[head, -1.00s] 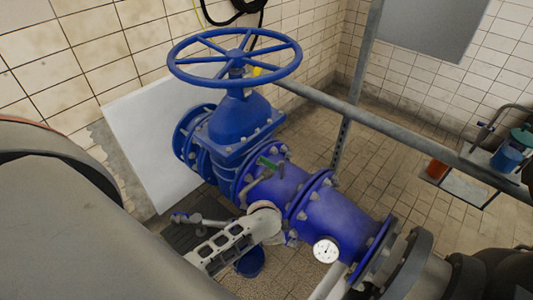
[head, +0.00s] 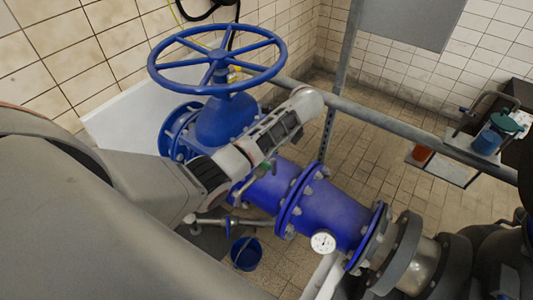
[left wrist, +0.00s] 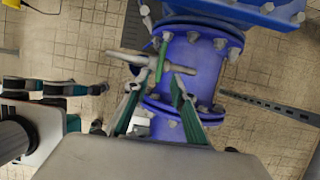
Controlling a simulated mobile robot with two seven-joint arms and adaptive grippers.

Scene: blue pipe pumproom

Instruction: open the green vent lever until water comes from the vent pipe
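The green vent lever (left wrist: 162,57) sits on a thin metal vent pipe (left wrist: 128,58) beside the blue pipe (left wrist: 195,60) in the left wrist view. In the head view the lever (head: 262,168) shows just below my left arm. My left gripper (left wrist: 159,77) is open. Its two fingertips lie on either side of the lever's near end in the picture; I cannot tell the depth or any contact. In the head view my left forearm hides the gripper. No water is visible. Dark and teal finger-like parts (left wrist: 62,88) at the left may be my right gripper; its state is unclear.
The blue handwheel (head: 217,68) stands over the pipe, close to my left arm. A grey rail (head: 385,125) crosses behind. A round gauge (head: 323,243) is on the pipe. A blue bucket (head: 246,254) stands on the floor.

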